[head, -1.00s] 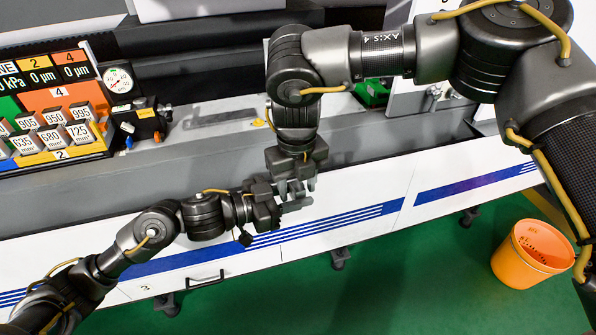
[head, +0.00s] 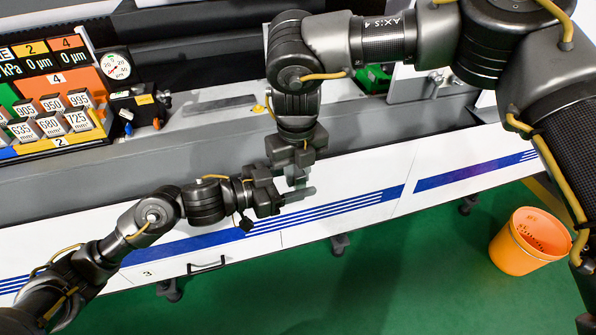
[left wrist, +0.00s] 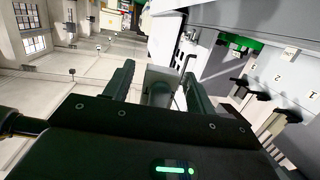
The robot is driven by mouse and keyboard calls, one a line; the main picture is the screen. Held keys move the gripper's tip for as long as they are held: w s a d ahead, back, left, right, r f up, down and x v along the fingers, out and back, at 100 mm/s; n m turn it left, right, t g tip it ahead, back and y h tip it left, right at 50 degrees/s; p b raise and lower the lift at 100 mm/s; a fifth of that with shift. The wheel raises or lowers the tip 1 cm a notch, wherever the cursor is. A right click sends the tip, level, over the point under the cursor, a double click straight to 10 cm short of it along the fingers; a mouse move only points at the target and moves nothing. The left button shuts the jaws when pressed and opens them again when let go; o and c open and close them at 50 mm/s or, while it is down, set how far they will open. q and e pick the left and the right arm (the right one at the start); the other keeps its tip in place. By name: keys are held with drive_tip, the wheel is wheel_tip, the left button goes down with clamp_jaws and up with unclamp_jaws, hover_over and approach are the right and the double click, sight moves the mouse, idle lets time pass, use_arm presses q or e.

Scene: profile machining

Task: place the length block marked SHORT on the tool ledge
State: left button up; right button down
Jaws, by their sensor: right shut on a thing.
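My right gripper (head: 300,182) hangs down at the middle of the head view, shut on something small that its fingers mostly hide. My left gripper (head: 288,194) comes in from the left and meets it, its fingers pointing right. In the left wrist view, my left gripper's two fingers (left wrist: 158,84) stand apart. A grey block-like thing (left wrist: 160,75) lies between them, with a gap beside the left finger. No SHORT marking is readable. I cannot tell for certain which surface is the tool ledge.
A rack of numbered blocks (head: 58,145) stands on the left with a round dial (head: 117,65) beside it. The machine's white front panel (head: 365,190) runs behind the grippers. An orange bucket (head: 520,257) stands on the clear green floor (head: 400,270) at right.

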use_arm(q)
drive_tip(key=v, duration=1.2)
drive_tip(key=shift+f, duration=0.2)
